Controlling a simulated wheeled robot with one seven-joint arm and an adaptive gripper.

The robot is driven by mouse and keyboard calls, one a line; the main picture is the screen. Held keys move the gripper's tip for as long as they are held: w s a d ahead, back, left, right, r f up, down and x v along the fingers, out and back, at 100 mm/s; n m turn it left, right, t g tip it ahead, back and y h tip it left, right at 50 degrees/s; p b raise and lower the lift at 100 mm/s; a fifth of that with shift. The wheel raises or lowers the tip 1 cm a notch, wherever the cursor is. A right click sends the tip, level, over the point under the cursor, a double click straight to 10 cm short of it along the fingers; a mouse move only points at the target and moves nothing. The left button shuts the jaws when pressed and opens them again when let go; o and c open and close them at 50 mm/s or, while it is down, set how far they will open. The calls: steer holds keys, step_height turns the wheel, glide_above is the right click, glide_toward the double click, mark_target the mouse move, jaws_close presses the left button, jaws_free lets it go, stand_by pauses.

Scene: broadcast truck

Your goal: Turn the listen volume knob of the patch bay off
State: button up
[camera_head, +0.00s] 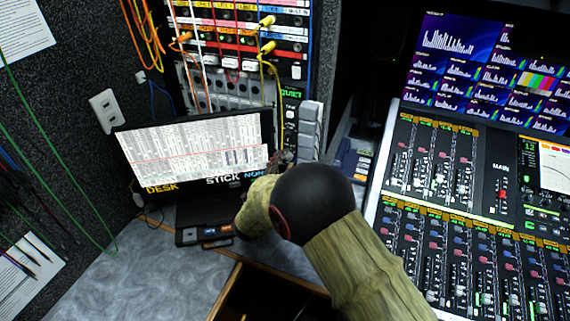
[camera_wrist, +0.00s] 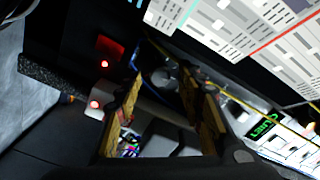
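The patch bay (camera_head: 285,45) stands at the back, with rows of jacks, labels and coloured cables. Its lower grey panel (camera_head: 228,90) shows several round knob-like parts, too small to tell which is the listen volume knob. My gripper (camera_wrist: 165,108) shows in the wrist view as two yellowish fingers set apart, with nothing held between them. A grey rounded part (camera_wrist: 163,78) shows in the gap beyond the fingers; I cannot tell if it is the knob. In the head view my arm hides the fingers.
A monitor (camera_head: 195,145) stands left of my arm, its screen also close in the wrist view (camera_wrist: 235,30). Yellow cables (camera_head: 277,90) hang before the patch bay. A green-lit "QUIET" display (camera_head: 291,93) is beside it. A mixing console (camera_head: 470,220) fills the right.

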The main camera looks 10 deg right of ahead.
steer(key=shift+c, duration=0.9)
steer(key=c, duration=0.8)
jaws_close()
